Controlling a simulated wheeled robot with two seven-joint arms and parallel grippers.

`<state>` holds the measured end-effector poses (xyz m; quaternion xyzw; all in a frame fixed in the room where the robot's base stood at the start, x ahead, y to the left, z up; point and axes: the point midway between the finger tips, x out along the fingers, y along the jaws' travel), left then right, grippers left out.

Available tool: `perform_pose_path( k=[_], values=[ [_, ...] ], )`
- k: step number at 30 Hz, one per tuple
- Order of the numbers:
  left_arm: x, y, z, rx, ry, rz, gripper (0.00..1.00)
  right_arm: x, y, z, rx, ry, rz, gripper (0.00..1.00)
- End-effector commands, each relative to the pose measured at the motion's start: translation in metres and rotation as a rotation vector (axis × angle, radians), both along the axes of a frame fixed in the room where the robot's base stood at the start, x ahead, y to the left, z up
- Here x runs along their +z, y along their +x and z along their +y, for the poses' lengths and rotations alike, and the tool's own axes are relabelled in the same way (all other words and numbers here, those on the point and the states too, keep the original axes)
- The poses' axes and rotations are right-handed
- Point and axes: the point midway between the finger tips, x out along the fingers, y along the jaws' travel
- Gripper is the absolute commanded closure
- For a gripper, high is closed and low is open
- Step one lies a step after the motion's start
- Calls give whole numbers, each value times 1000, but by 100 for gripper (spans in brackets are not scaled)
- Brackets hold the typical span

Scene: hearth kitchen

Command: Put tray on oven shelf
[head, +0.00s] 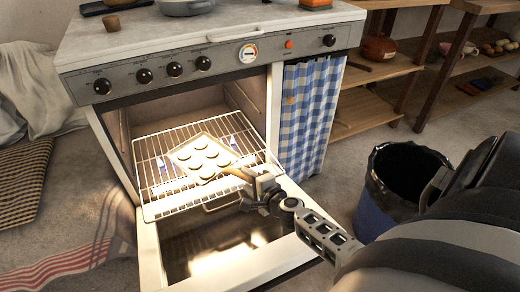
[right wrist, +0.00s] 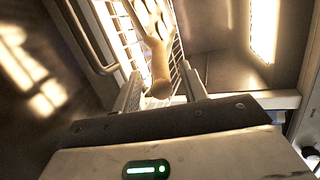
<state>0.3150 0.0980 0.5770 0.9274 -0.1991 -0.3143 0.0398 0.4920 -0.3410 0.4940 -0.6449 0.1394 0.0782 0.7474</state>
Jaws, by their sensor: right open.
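The tray (head: 181,158) is a flat, pale, shallow pan holding several round pale pieces. It lies on the wire oven shelf (head: 158,208), which sticks out of the open oven. My right gripper (head: 254,184) is at the shelf's front right corner, beside the tray's near right side. In the right wrist view its open fingers (right wrist: 160,88) are on either side of a rounded wooden handle (right wrist: 160,65), and I cannot tell whether they touch it. The handle leads to a pale forked piece over the shelf wires; whether it joins the tray is unclear. My left gripper is not in view.
The oven door (head: 220,250) hangs open below the shelf. A checked curtain (head: 308,115) hangs right of the oven. A dark bin (head: 400,190) stands on the floor at right, near my right arm. A pot (head: 186,7) is on the stove top.

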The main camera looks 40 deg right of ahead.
Motion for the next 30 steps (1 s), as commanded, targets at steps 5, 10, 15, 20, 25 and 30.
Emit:
perform_pose_path(
  k=[5, 10, 15, 20, 25, 30],
  values=[
    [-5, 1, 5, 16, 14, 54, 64, 13, -39, 3, 1, 2, 3, 57],
    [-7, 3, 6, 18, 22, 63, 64, 21, -63, 5, 0, 0, 1, 57],
    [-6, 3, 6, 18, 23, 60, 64, 24, -73, 5, -1, 2, 0, 57],
    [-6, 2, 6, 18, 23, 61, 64, 28, -73, 15, 40, -28, -5, 57],
    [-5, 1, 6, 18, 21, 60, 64, 51, -80, 89, 338, -273, -36, 57],
    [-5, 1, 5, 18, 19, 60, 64, 71, -117, 186, 757, -702, -69, 57]
  ],
)
